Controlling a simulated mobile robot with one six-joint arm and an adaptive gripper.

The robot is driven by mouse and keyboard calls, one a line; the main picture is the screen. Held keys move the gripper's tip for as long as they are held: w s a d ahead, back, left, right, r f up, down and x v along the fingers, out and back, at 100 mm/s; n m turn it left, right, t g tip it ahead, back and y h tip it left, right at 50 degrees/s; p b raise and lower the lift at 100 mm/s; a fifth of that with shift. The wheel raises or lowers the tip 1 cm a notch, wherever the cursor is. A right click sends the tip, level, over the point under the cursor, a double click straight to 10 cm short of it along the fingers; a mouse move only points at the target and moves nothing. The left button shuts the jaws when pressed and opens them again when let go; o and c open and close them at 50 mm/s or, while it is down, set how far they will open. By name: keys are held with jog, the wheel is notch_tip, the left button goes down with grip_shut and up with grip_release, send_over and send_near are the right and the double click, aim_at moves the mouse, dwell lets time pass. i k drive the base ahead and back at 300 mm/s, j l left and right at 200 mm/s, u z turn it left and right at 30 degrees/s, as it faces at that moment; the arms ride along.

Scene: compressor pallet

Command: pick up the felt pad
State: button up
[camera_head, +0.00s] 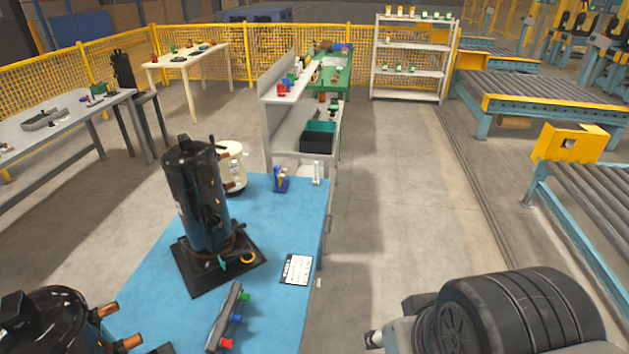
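I cannot single out the felt pad with certainty. A flat black square (188,272) lies under the tall black compressor (197,195) on the blue table top (150,300); I cannot tell if it is felt. A printed white card with a dark heading (297,269) lies flat near the table's right edge. My gripper is not in view. Only a thick dark part of my arm shows at the bottom right, beside the table and apart from it.
A second black compressor (50,318) stands at lower left. A dark bar with coloured knobs (228,318), a cream canister (233,167) and a small blue holder (281,180) are on the blue top. Clear floor (400,190) lies between the table and the roller conveyor (590,205).

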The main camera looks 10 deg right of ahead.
aim_at(316, 181)
jog(key=i+l, duration=0.1)
jog(key=i+l+u, duration=0.15)
jog(key=i+u, duration=0.3)
jog(key=i+l+u, duration=0.25)
jog(key=u, duration=0.25)
jog(key=i+l, duration=0.4)
jog(key=i+l+u, duration=0.1)
jog(key=i+l, duration=0.65)
jog(key=l, duration=0.25)
jog(key=i+l+u, duration=0.15)
jog(key=i+l, duration=0.55)
jog(key=l, duration=0.3)
